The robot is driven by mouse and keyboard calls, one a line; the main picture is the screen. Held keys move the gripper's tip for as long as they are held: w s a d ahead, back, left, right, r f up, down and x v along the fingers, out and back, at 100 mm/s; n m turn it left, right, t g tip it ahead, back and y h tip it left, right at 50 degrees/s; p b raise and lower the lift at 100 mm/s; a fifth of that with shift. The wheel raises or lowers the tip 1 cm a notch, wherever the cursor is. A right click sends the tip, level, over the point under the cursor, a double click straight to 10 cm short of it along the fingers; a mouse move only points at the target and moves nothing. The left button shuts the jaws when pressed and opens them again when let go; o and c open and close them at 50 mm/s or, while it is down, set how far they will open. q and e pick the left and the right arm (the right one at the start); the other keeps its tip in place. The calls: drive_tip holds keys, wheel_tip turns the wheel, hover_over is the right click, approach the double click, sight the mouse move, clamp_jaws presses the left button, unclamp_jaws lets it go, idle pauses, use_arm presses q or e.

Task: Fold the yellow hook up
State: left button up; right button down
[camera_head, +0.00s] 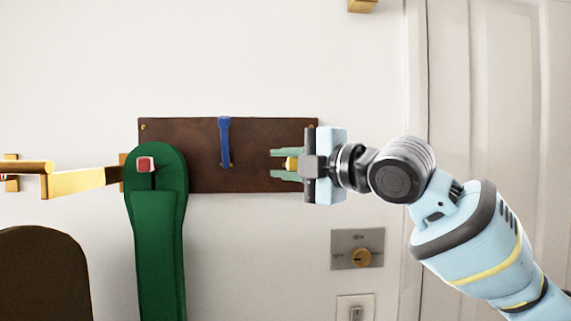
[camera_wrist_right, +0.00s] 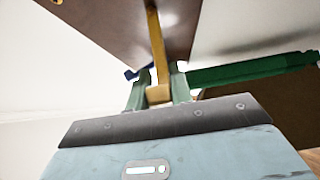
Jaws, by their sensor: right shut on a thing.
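A yellow hook shows in the head view as a small yellow end (camera_head: 291,163) between the fingers of my right gripper (camera_head: 288,164). In the right wrist view the yellow hook (camera_wrist_right: 156,45) runs along the brown board (camera_wrist_right: 120,22) down to a block between the two green fingertips (camera_wrist_right: 158,92). The right gripper is shut on the hook at the right part of the board (camera_head: 205,155). A blue hook (camera_head: 225,142) is at the board's middle, and a red hook (camera_head: 146,164) shows at its left. My left gripper is not in view.
A green strap-like item (camera_head: 160,240) hangs over the board's left end at the red hook. A brass bar (camera_head: 80,182) juts out at the left. A key plate (camera_head: 357,249) and a switch (camera_head: 356,307) are on the wall below right. A white door (camera_head: 500,90) stands at the right.

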drive_tip(key=shift+r, duration=0.1)
drive_tip(key=shift+w+r+m+g+h, duration=0.25)
drive_tip(key=shift+r+m+g+h, duration=0.2)
drive_tip(key=shift+r+m+g, duration=0.25)
drive_tip(key=shift+w+r+m+g+h, duration=0.25)
drive_tip(key=shift+r+m+g+h, duration=0.15)
drive_tip(key=shift+r+m+g, duration=0.25)
drive_tip(key=shift+w+r+m+g+h, duration=0.25)
drive_tip(key=shift+r+m+g+h, duration=0.25)
drive_tip(key=shift+m+g, duration=0.3)
drive_tip(key=c, duration=1.2)
unclamp_jaws()
drive_tip(key=shift+c, duration=0.2)
drive_tip(key=v, duration=0.7)
drive_tip(key=shift+d+r, duration=0.25)
drive_tip(key=shift+d, duration=0.1)
